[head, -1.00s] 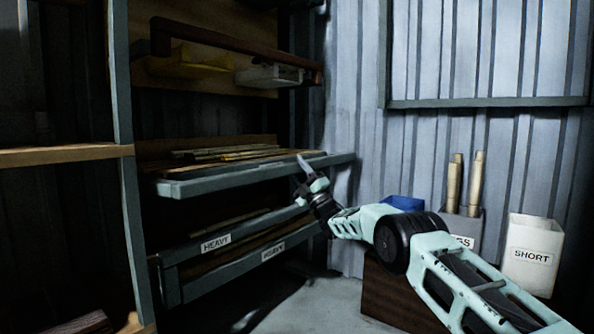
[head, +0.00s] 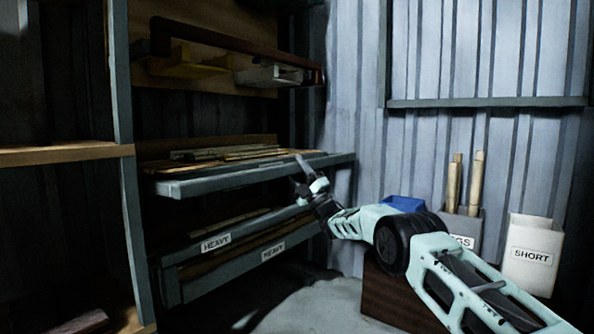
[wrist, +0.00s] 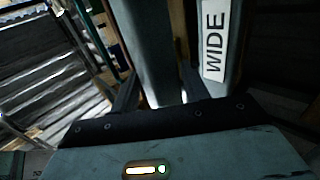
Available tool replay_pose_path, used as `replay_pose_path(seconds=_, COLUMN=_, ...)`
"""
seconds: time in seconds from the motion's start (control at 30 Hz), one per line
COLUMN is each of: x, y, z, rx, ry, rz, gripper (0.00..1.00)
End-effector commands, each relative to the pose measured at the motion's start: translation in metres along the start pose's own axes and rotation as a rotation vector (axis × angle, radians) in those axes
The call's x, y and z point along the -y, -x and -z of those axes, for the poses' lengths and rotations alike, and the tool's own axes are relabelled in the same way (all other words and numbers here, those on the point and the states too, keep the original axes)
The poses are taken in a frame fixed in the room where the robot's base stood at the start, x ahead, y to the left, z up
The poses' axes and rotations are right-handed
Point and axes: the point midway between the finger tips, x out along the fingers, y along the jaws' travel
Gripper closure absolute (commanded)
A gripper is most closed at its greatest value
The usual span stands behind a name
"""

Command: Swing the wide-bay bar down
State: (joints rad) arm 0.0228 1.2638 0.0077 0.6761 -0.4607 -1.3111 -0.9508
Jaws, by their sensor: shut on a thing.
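My gripper (head: 305,172) is at the right part of a rack, at the front edge of its middle shelf (head: 240,176). In the wrist view its dark fingers (wrist: 158,92) are shut around a blue-grey bar (wrist: 148,45) that runs up the picture; I take this as the wide-bay bar. A white label reading WIDE (wrist: 214,40) is on a blue-grey face just right of the fingers. In the head view, a pale pointed piece sticks up at the gripper. The label does not show there, and the exact grip is too small to tell.
A reddish-brown bar (head: 230,46) crosses the upper bay. Two lower rails carry HEAVY labels (head: 216,243). Floor shows before the rack.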

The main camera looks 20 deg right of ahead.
Motion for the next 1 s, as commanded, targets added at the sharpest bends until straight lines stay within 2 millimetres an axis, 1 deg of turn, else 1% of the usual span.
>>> replay_pose_path(seconds=0.03, x=0.014, y=0.004, z=0.004, rx=0.004, ry=-0.008, rz=0.032, gripper=0.95)
replay_pose_path(seconds=0.17, x=0.014, y=0.004, z=0.004, rx=0.004, ry=-0.008, rz=0.032, gripper=0.95)
replay_pose_path(seconds=0.2, x=0.014, y=0.004, z=0.004, rx=0.004, ry=-0.008, rz=0.032, gripper=0.52)
replay_pose_path(seconds=0.23, x=0.014, y=0.004, z=0.004, rx=0.004, ry=-0.008, rz=0.031, gripper=0.45)
replay_pose_path(seconds=0.6, x=0.007, y=0.002, z=0.002, rx=0.004, ry=-0.004, rz=0.019, gripper=0.45)
replay_pose_path(seconds=0.73, x=0.006, y=0.005, z=0.001, rx=0.005, ry=-0.004, rz=0.019, gripper=0.45)
replay_pose_path(seconds=0.87, x=0.004, y=0.017, z=0.000, rx=0.006, ry=-0.005, rz=0.020, gripper=0.45)
replay_pose_path(seconds=0.97, x=0.003, y=0.033, z=0.000, rx=0.008, ry=-0.005, rz=0.021, gripper=0.45)
replay_pose_path(seconds=1.0, x=0.003, y=0.042, z=0.000, rx=0.008, ry=-0.006, rz=0.023, gripper=0.45)
